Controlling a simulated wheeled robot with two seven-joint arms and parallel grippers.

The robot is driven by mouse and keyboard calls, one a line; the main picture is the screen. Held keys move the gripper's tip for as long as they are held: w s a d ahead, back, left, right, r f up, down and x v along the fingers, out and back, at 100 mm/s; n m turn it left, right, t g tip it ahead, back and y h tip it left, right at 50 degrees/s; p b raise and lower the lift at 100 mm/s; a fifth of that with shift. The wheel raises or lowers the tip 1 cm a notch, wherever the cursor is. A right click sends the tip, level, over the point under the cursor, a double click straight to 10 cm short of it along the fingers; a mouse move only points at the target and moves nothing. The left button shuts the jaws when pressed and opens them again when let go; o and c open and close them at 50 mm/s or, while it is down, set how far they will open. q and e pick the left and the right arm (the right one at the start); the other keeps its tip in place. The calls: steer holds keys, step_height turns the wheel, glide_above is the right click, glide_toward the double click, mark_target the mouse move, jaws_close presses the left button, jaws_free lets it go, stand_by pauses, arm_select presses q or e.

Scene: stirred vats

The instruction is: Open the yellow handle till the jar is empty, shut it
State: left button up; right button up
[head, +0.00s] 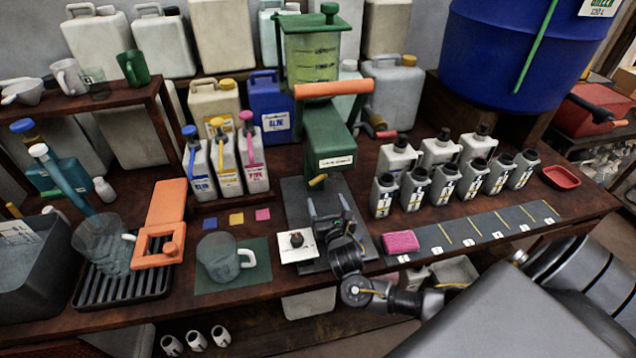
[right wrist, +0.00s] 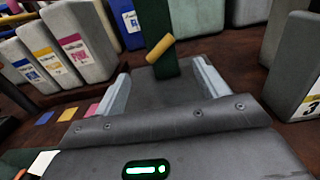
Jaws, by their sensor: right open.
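The green dispenser (head: 323,140) stands at the back middle of the bench, with a clear jar (head: 313,60) of yellow-green liquid under its green lid. The small yellow handle (head: 317,181) sticks out low on the green post, tilted. It also shows in the right wrist view (right wrist: 160,50), just beyond the fingers. My right gripper (head: 327,202) is open and empty, in front of and below the handle, its fingers apart and not touching it. The gripper also shows in the right wrist view (right wrist: 161,78). My left gripper is not in view.
A clear mug (head: 224,260) stands on a green mat left of the dispenser. A white plate with a black knob (head: 297,247) lies beside my right gripper. Several grey bottles (head: 384,195) stand to the right, behind a pink sponge (head: 400,242). Colored jugs (head: 228,165) stand left.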

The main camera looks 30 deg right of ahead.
mark_target(319, 181)
steer(key=x, duration=1)
steer(key=shift+w+d, duration=0.15)
steer(key=shift+w, duration=0.1)
steer(key=shift+c, duration=0.4)
